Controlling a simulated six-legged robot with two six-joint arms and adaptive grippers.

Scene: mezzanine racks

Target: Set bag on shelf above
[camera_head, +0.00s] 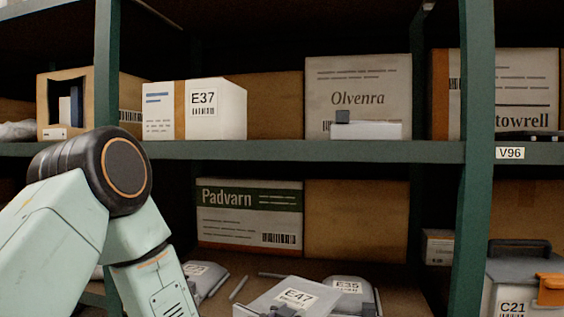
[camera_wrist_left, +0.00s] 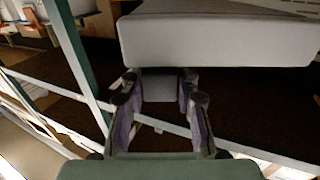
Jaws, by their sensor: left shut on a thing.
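A pale grey bag labelled E47 (camera_head: 268,298) shows at the bottom of the head view, at the level of the lower shelf. In the left wrist view a wide pale body (camera_wrist_left: 215,42), which looks like this bag, lies just beyond the fingers. My left gripper (camera_wrist_left: 160,88) is shut on a small grey block joined to or touching it. In the head view my left arm reaches down from the left; its gripper is mostly out of frame. The shelf above (camera_head: 285,152) is a green-edged board with goods on it. My right gripper is not in view.
The upper shelf holds a white E37 box (camera_head: 217,110), an Olvenra box (camera_head: 358,80) and a low white item (camera_head: 372,131). A green post (camera_head: 475,200) stands right.

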